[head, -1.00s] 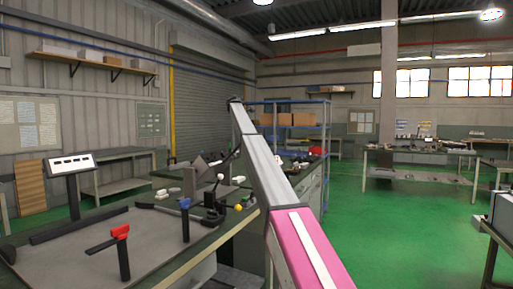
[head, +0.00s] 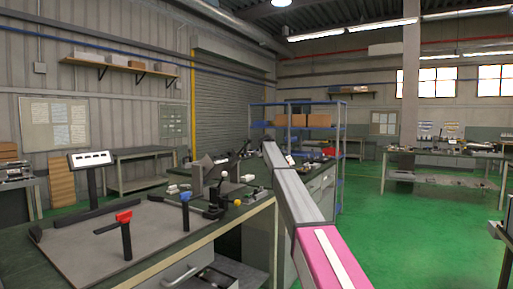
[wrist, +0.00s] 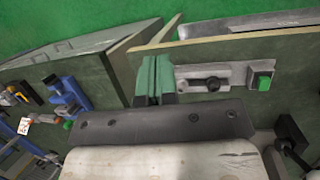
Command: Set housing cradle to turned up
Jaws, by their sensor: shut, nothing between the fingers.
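In the head view a dark grey piece with raised angled plates (head: 204,171) stands on the bench, left of my arm; it may be the housing cradle, and I cannot tell its setting. My arm reaches away over the bench's right side, and its far end hides the gripper in that view. In the wrist view my gripper (wrist: 155,82) has its two greenish fingers together with nothing between them. Close by the fingers is a light metal plate (wrist: 222,78) with a dark slot and knob and a green button (wrist: 262,80). Whether it belongs to the cradle is unclear.
On the bench are a red-topped post (head: 125,218), a blue-topped post (head: 185,197), a tilted panel on a stand (head: 90,159) and a yellow ball (head: 237,203). A blue shelf rack (head: 341,150) stands behind. Green floor on the right is open.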

